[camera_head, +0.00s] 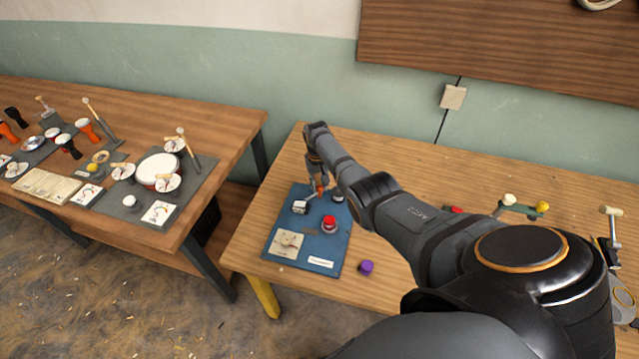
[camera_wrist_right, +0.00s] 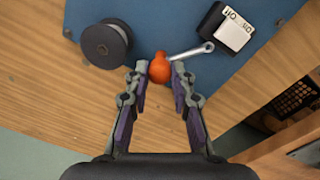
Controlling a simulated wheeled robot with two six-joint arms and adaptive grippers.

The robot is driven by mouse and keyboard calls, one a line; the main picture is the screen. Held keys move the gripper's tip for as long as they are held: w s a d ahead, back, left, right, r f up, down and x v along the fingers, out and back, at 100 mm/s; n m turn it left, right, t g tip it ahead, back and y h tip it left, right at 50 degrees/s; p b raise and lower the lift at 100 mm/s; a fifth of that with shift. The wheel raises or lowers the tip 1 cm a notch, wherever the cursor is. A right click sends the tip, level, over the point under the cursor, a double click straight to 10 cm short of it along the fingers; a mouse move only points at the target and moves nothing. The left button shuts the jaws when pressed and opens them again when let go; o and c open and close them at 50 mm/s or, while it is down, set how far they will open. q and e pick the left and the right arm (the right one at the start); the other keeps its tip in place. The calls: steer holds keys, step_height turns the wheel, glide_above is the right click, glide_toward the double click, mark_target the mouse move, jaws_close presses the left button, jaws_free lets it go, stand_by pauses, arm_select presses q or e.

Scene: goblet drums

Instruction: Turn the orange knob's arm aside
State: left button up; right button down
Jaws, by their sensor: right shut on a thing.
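The orange knob (camera_wrist_right: 159,69) sits near the edge of the blue board (camera_wrist_right: 165,18), between the fingertips of my right gripper (camera_wrist_right: 159,75) in the right wrist view. Its grey metal arm (camera_wrist_right: 190,52) points right and slightly up, toward a switch block. In the head view my right gripper (camera_head: 314,178) reaches down at the back of the blue board (camera_head: 333,246), and a bit of the orange knob (camera_head: 320,188) shows below it. The fingers are shut on the knob. My left gripper is not in view.
A black-and-white switch block (camera_wrist_right: 232,30) and a grey spool-like drum (camera_wrist_right: 104,43) stand close on either side of the knob. A red button (camera_head: 329,224) and a white dial card (camera_head: 287,243) are on the board. A purple piece (camera_head: 366,267) lies right of it.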

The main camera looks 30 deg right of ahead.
mark_target(318, 186)
steer(key=m, duration=0.3)
steer(key=shift+m, duration=0.3)
stand_by(0.3)
steer(key=c, duration=1.1)
jaws_free()
steer(key=shift+r, duration=0.1)
steer(key=r, duration=1.1)
steer(key=shift+w+a+r, duration=0.15)
steer(key=shift+w+r, duration=0.05)
steer(key=shift+r, duration=0.2)
